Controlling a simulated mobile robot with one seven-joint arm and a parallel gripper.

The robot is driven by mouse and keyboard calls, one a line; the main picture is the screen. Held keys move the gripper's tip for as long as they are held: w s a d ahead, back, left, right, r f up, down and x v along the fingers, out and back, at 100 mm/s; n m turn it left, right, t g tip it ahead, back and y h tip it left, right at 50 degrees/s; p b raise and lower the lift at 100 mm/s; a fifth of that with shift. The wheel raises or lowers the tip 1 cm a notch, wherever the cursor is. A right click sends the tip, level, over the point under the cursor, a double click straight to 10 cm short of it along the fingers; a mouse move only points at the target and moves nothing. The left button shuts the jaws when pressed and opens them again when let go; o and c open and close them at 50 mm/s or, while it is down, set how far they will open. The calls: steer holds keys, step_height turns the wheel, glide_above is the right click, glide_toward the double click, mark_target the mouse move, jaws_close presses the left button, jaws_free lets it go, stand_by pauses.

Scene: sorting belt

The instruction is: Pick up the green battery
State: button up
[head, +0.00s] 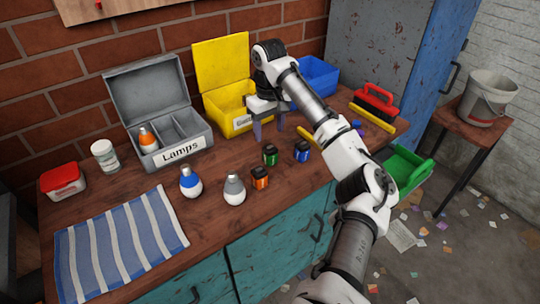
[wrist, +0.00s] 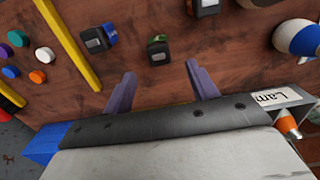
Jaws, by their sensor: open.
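The green battery (head: 270,154), a small block with a black top, stands on the wooden worktop in the head view. It also shows in the wrist view (wrist: 158,50), just ahead of the space between the fingers. My gripper (head: 269,134) is open and empty, and it points down behind the green battery. In the wrist view the two purple fingers of my gripper (wrist: 161,72) are apart with bare wood between them. No contact with the battery shows.
A blue battery (head: 302,151) stands right of the green one, an orange battery (head: 260,178) in front. A yellow bin (head: 241,123) is behind my gripper, beside the grey Lamps box (head: 181,151).

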mark_target(270, 147)
step_height(270, 147, down, 9)
steer(key=shift+r+p, duration=0.1)
steer(key=shift+p, duration=0.9)
steer(key=c, duration=1.1)
steer(key=shift+r, duration=0.15)
